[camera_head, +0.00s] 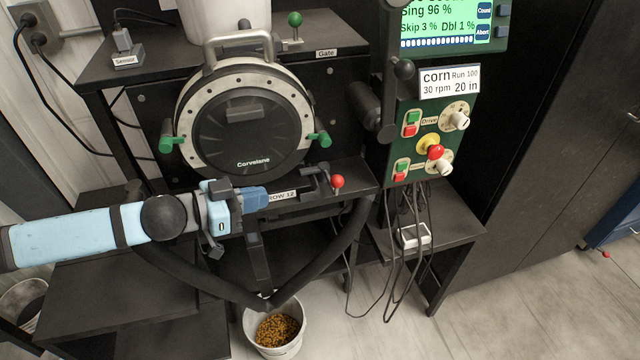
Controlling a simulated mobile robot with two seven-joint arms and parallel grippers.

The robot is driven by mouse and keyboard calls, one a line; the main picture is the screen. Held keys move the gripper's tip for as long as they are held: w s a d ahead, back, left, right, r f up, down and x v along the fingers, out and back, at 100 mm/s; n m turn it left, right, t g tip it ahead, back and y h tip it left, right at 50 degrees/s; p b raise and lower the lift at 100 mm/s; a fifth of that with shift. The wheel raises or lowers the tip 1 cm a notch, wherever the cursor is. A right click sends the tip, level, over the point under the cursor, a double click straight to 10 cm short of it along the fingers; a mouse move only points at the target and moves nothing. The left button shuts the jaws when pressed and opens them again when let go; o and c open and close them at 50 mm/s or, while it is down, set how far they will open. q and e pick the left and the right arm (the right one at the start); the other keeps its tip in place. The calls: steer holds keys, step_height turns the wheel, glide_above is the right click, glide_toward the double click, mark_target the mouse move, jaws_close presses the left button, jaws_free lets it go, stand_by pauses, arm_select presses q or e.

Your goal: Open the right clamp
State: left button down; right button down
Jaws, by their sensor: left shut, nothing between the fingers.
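The seed meter (232,152) is a round black cover labelled Corvelane with a pale, holed rim and a grey handle on top. The right clamp (320,139) has a green grip at the cover's lower right edge, its grip pointing outward to the right. The left clamp (167,144) is a similar green grip on the other side. My left gripper (258,198) is shut and empty, in front of the lower frame near the ROW 12 label. It is below and left of the right clamp, apart from it. My right gripper is not in view.
A red-knobbed lever (337,182) sits just below the right clamp. A green-knobbed gate lever (295,20) is above. A green control panel (424,140) with knobs and buttons stands at right. A bucket of seed corn (277,331) is on the floor under a black hose.

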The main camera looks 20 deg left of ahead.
arm_select(q)
glide_toward(342, 184)
steer(key=w+d+f, duration=0.1)
steer(key=w+d, duration=0.1)
steer(key=w, duration=0.3)
steer(key=shift+d+f, duration=0.35)
steer(key=shift+d, duration=0.05)
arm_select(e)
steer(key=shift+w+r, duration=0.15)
arm_select(q)
steer(key=shift+d+n+t+y, duration=0.3)
steer(key=shift+d, duration=0.05)
steer(key=shift+w+d+n+t+y+p, duration=0.3)
steer(key=shift+d+n+t+y, duration=0.45)
steer(key=shift+n+y, duration=0.2)
steer(key=d+n+y, duration=0.1)
steer(key=w+d+n+t+y, duration=0.1)
steer(key=shift+y, duration=0.35)
steer(key=w+d+n+t+y+p, duration=0.1)
steer(key=w+d+n+y+p, duration=0.2)
steer(key=w, duration=0.5)
steer(key=shift+d+y, duration=0.4)
steer(key=shift+d, duration=0.15)
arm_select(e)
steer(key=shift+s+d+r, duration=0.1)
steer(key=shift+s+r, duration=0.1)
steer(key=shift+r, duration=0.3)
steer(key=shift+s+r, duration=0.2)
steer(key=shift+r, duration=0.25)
